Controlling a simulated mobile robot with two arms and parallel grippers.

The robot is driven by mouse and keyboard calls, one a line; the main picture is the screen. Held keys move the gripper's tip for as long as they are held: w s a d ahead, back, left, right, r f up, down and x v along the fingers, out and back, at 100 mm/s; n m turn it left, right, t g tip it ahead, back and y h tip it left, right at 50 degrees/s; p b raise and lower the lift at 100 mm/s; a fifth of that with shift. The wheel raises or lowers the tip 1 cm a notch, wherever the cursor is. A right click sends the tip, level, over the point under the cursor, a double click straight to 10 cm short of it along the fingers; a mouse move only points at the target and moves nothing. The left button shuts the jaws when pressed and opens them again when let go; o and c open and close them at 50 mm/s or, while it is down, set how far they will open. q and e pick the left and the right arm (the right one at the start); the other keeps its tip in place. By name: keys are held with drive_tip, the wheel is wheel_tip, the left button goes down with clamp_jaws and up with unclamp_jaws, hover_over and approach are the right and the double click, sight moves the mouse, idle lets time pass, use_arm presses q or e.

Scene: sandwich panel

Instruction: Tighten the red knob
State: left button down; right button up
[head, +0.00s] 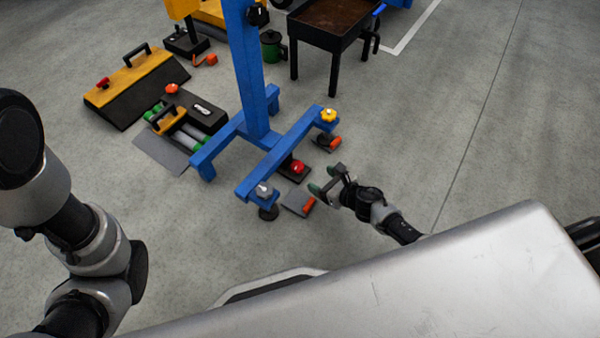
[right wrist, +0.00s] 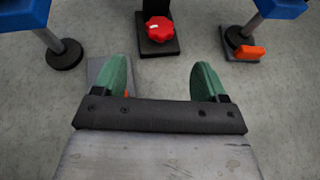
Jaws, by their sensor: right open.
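The red knob (head: 297,167) sits low on a black block under the front beam of the blue stand (head: 290,150). In the right wrist view the red knob (right wrist: 160,29) is at top centre, beyond the fingertips and between their lines. My right gripper (head: 324,180) is open and empty, a little to the right of the red knob and apart from it. In the right wrist view its two green fingers (right wrist: 162,78) are spread wide. My left arm shows at the left edge, but its gripper is out of view.
A yellow knob (head: 328,115) and a grey knob (head: 263,190) top the beam's ends, above black feet. Plates with orange parts lie by the feet, one plate (head: 298,203) near my right gripper. A toolbox (head: 185,115) and a black cart (head: 330,25) stand behind. Floor to the right is clear.

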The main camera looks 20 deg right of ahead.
sight(300, 168)
drive_tip(key=b+x, duration=0.4)
drive_tip(key=x, duration=0.5)
drive_tip(key=shift+s, duration=0.1)
drive_tip(key=shift+w+a+f+b, duration=0.15)
drive_tip(key=shift+w+a+b, duration=0.1)
drive_tip(key=shift+w+b, duration=0.25)
